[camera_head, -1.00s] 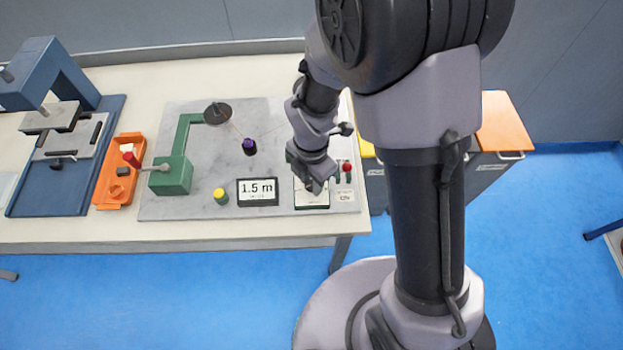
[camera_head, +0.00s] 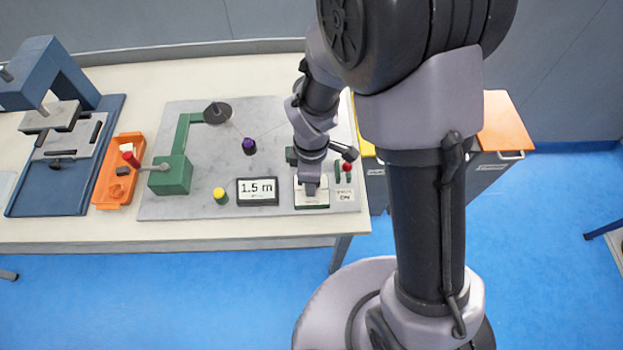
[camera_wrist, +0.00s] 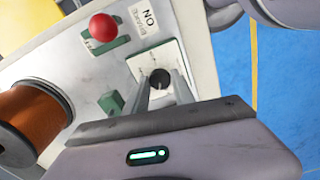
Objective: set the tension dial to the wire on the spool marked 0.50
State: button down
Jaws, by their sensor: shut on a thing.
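The tension dial is a small black knob (camera_wrist: 160,78) on a white plate in the wrist view. My gripper (camera_wrist: 163,88) has its fingers on both sides of the knob and is shut on it. In the head view my gripper (camera_head: 311,188) points down over the dial's white plate (camera_head: 311,204) and hides the knob. The dial's scale marks are too small to read. A spool of copper-coloured wire (camera_wrist: 35,115) shows at the left of the wrist view. No 0.50 mark is legible on it.
A red-knobbed brake lever (camera_wrist: 103,27) with an ON label (camera_wrist: 148,18) stands close to the dial. A display (camera_head: 257,191) reads 1.5 m. A green winder block (camera_head: 172,176) and an orange tray (camera_head: 113,190) lie further left.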

jog(key=m, duration=0.5)
jog(key=shift+m+b, duration=0.3)
jog(key=shift+b, duration=0.05)
jog(key=m+b, duration=0.1)
jog(key=m, duration=0.3)
jog(key=shift+m, duration=0.3)
jog(key=m+b, duration=0.1)
jog(key=m, duration=0.3)
jog(key=shift+m+b, duration=0.6)
jog(key=shift+m, duration=1.8)
jog(key=c, duration=1.1)
grip_release()
jog(key=shift+o, duration=0.2)
